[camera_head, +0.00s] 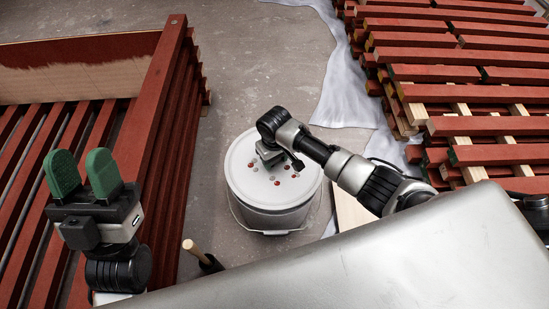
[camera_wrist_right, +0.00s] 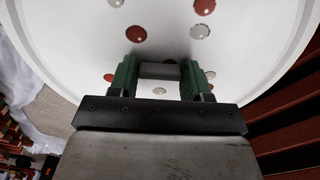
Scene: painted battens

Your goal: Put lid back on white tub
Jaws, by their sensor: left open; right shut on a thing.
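The white tub (camera_head: 270,217) stands on the floor in the middle of the head view, with a thin wire bail at its front. The round white lid (camera_head: 245,185), speckled with red and grey spots, is over the tub's mouth; I cannot tell if it is fully seated. My right gripper (camera_head: 282,160) reaches in from the right over the lid. In the right wrist view its green pads (camera_wrist_right: 160,78) are shut on a small grey grip on the lid (camera_wrist_right: 100,45). My left gripper (camera_head: 82,170) is open and empty at the left, away from the tub.
Red-painted battens (camera_head: 160,110) are stacked at the left, and more battens (camera_head: 460,80) lie at the right. A pale sheet (camera_head: 345,90) covers floor beside them. A wooden handle (camera_head: 190,246) sticks up near the front. Bare concrete lies behind the tub.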

